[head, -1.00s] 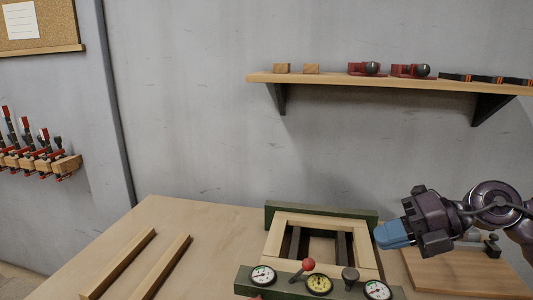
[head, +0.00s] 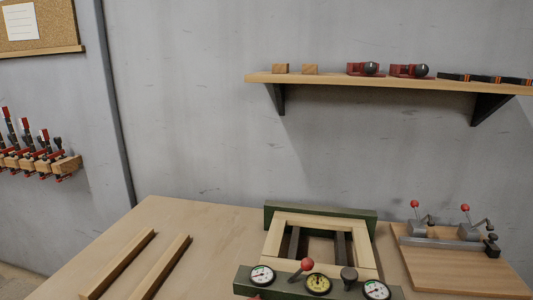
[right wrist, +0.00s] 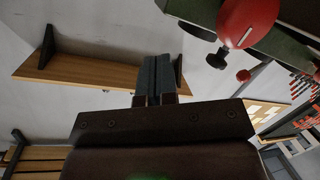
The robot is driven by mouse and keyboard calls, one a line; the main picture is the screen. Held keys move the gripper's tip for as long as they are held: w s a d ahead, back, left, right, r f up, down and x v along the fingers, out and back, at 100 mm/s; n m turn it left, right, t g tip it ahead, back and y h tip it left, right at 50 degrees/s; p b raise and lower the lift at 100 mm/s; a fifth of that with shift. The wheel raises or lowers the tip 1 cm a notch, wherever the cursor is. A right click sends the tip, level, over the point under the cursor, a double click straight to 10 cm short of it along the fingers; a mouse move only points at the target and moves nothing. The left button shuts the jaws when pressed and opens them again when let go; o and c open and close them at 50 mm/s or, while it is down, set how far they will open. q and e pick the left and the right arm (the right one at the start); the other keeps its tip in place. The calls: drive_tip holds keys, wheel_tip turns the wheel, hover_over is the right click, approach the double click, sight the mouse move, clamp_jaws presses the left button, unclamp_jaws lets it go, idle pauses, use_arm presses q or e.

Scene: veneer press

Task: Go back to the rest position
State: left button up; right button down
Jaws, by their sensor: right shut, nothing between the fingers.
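My right gripper (right wrist: 158,72) shows only in the right wrist view, with its blue-grey fingers shut together and nothing between them. It is clear of the things around it as far as I can see. My right arm is out of the head view, and my left gripper is in neither current view. The green veneer press (head: 347,214) stands on the table in the head view, with a pale wooden frame (head: 274,242) in it. Its lever with a red ball knob (head: 308,264) is at the front, and a large red ball (right wrist: 249,22) shows close by in the right wrist view.
A wooden board (head: 458,273) with two red-knobbed clamps lies right of the press. Two wooden strips (head: 162,266) lie at left on the table (head: 205,238). A wall shelf (head: 350,82) holds small blocks and red tools. A clamp rack (head: 67,165) hangs at left.

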drive_tip(key=s+f+m+g, duration=0.1)
drive_tip(key=s+f+g, duration=0.1)
drive_tip(key=s+f, duration=0.1)
drive_tip(key=s+d+f+m+g+h, duration=0.1)
drive_tip(key=s+f+g, duration=0.1)
drive_tip(key=s+f, duration=0.1)
drive_tip(key=s+f+m+g, duration=0.1)
drive_tip(key=s+f+g, duration=0.1)
drive_tip(key=s+f, duration=0.1)
drive_tip(key=shift+s+d+m, duration=0.15)
drive_tip(key=shift+d+m, duration=0.1)
drive_tip(key=shift+m, duration=0.05)
drive_tip(key=s+a+f+m+g+y, duration=0.1)
drive_tip(key=s+f+g, duration=0.2)
drive_tip(key=s, duration=0.3)
drive_tip(key=s+a+f+m+g, duration=0.1)
drive_tip(key=s+f+g, duration=0.25)
drive_tip(key=s, duration=0.25)
drive_tip(key=w+f+n+t+y, duration=0.1)
drive_tip(key=w+f+t, duration=0.6)
drive_tip(key=f+t, duration=0.1)
drive_tip(key=shift+f, duration=0.7)
